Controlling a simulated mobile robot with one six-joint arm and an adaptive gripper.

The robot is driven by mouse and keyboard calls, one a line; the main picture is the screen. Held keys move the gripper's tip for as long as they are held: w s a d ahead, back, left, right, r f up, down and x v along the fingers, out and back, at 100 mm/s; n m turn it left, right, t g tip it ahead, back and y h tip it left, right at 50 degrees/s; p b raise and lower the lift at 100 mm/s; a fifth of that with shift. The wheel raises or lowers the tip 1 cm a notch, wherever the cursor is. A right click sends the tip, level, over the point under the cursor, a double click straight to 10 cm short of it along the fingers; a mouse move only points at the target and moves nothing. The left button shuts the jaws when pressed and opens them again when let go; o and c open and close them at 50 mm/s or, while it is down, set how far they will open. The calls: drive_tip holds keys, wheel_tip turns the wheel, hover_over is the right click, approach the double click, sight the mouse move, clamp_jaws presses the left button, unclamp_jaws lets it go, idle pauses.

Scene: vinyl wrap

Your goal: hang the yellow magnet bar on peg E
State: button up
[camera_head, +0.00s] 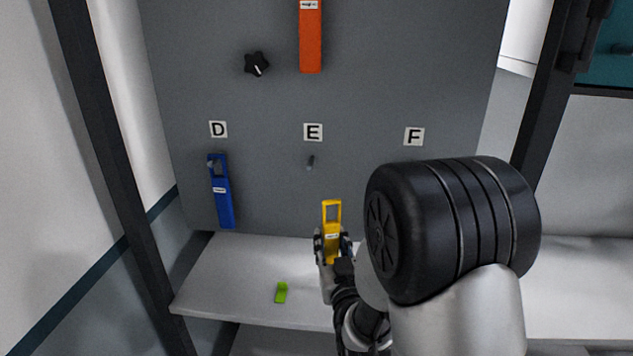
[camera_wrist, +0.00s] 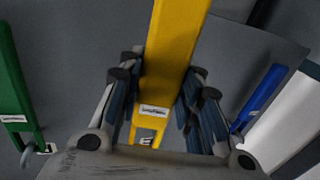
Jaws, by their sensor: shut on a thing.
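The yellow magnet bar (camera_head: 332,215) is upright in my gripper (camera_head: 332,244), with its slotted end on top. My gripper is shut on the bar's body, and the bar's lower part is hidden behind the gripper. The wrist view shows the yellow bar (camera_wrist: 174,45) between the two fingers (camera_wrist: 160,105). Peg E (camera_head: 310,161) is a small bare peg below the E label (camera_head: 313,132) on the grey board. The bar is below and slightly right of this peg in the head view, apart from it.
A blue bar (camera_head: 222,195) hangs under label D (camera_head: 218,129). An orange bar (camera_head: 311,40) hangs above E, beside a black knob (camera_head: 257,64). A green piece (camera_head: 281,292) lies on the shelf (camera_head: 235,275). The wrist view shows a green bar (camera_wrist: 14,85) at left.

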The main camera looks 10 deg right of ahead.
drive_tip(key=p, duration=0.2)
approach(310, 194)
drive_tip(key=s+a+r, duration=0.2)
drive_tip(key=s+a, duration=0.1)
drive_tip(key=s, duration=0.1)
drive_tip(key=shift+w+d+f+p, duration=0.15)
drive_tip(key=shift+w+d+p, duration=0.3)
drive_tip(key=shift+w, duration=1.1)
drive_tip(key=shift+w+d+f+p, duration=0.1)
drive_tip(key=shift+w+d+p, duration=0.4)
drive_tip(key=shift+w, duration=1)
drive_tip(key=shift+w+d+f+p, duration=0.15)
drive_tip(key=shift+w+d+p, duration=0.3)
drive_tip(key=shift+w, duration=1.1)
drive_tip(key=shift+w+f+b, duration=0.55)
drive_tip(key=shift+b, duration=0.65)
drive_tip(key=o, duration=1.2)
drive_tip(key=shift+o, duration=0.2)
drive_tip(key=shift+f, duration=0.1)
